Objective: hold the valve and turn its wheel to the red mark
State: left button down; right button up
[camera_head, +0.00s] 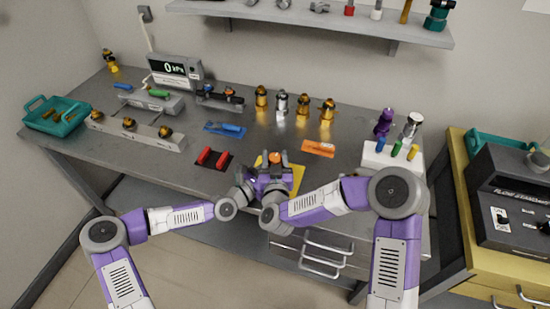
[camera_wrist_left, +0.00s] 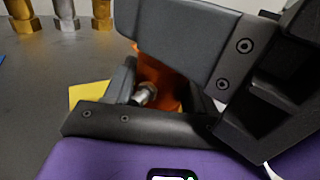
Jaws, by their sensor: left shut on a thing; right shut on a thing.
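The valve (camera_head: 274,158) shows as a small orange piece between my grippers over a yellow mat (camera_head: 297,172) near the bench's front edge. In the left wrist view its orange part (camera_wrist_left: 155,75) and a silver metal end (camera_wrist_left: 145,95) show between dark fingers. My left gripper (camera_head: 257,170) is shut on the valve from the left. My right gripper (camera_head: 277,172) is also shut on it, close beside the left one; which part each holds is hard to tell. The wheel and the red mark are hidden behind the fingers.
Several brass and silver fittings (camera_head: 282,104) stand behind. A teal tray (camera_head: 40,124) is at the far left. A white block with coloured pegs (camera_head: 380,159) stands right.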

jog(key=o, duration=1)
jog(key=shift+c, duration=0.2)
jog(key=s, duration=1.2)
jog(key=shift+d, duration=0.15)
